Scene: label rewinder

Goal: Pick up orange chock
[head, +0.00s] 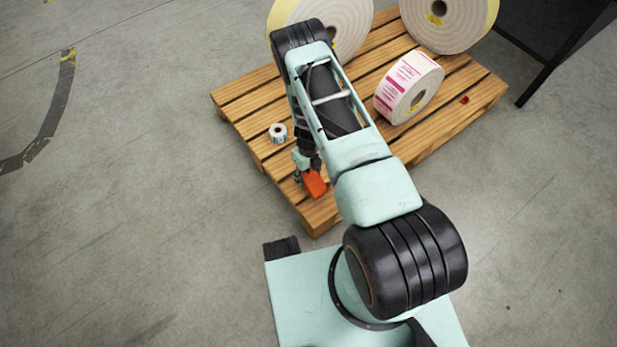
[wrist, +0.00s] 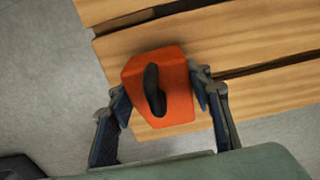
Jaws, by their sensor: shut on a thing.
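The orange chock (head: 314,184) is at the near-left corner of the wooden pallet in the head view. In the wrist view the chock (wrist: 172,88) shows an orange face with a dark slot. My gripper (wrist: 162,95) has one finger on each side of the chock and is shut on it. In the head view my gripper (head: 306,174) is partly hidden behind my arm. I cannot tell whether the chock touches the pallet or is held just above it.
The wooden pallet (head: 450,119) carries a small roll (head: 278,132), a pink-and-white label roll (head: 408,88), large rolls (head: 447,22) at the back and a small red object (head: 464,100). A dark table frame (head: 552,62) stands at the upper right.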

